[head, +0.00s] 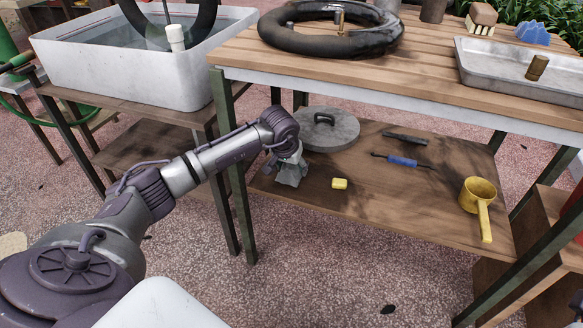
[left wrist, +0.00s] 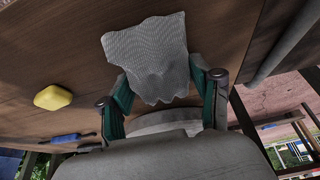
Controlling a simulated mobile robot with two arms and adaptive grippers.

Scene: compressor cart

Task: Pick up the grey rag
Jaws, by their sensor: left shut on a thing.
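The grey rag (head: 292,172) is at the left end of the table's lower shelf in the head view. My left gripper (head: 287,160) reaches in under the tabletop and is shut on the rag. In the left wrist view the rag (left wrist: 147,52) is a crumpled, textured grey cloth between the two green fingers of my left gripper (left wrist: 165,92). The rag spreads out beyond the fingertips over the brown shelf. I cannot tell whether it is clear of the shelf.
On the lower shelf (head: 385,205) lie a yellow block (head: 339,184), a round grey lid (head: 328,130), a blue-handled tool (head: 403,161) and a yellow scoop (head: 479,205). A table leg (head: 240,190) stands close left of my gripper. The tabletop above carries a black tyre (head: 330,28) and a metal tray (head: 520,72).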

